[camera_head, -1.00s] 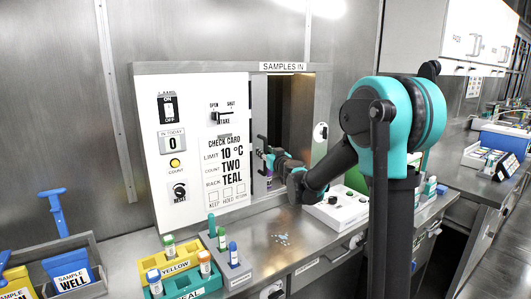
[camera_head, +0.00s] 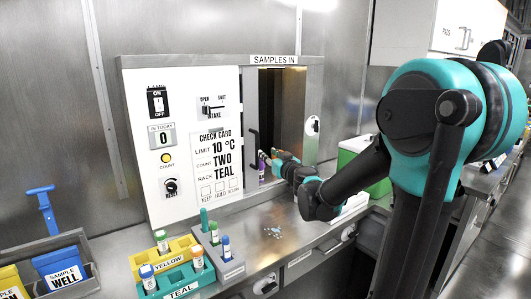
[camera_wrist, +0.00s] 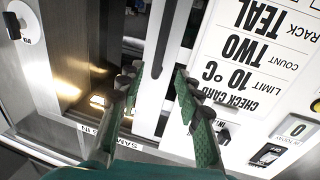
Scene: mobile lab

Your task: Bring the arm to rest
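My arm reaches across the bench from the right of the head view, bent at the elbow. My gripper (camera_head: 268,158) is in front of the SAMPLES IN hatch (camera_head: 281,110), just right of its dark upright handle (camera_head: 254,150). In the wrist view my gripper (camera_wrist: 158,84) has its two green fingers apart, with nothing held between them. The dark handle (camera_wrist: 160,35) shows beyond the fingertips; whether they touch it I cannot tell. A small purple tube (camera_head: 262,170) shows beside the fingers in the head view, partly hidden.
The control panel with the check card (camera_head: 215,165) stands left of the hatch. A yellow rack (camera_head: 170,258), a teal rack (camera_head: 188,283) and a grey rack (camera_head: 230,268) hold tubes on the bench. A green box (camera_head: 372,180) stands behind my forearm. Small pale bits (camera_head: 273,232) lie on the bench.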

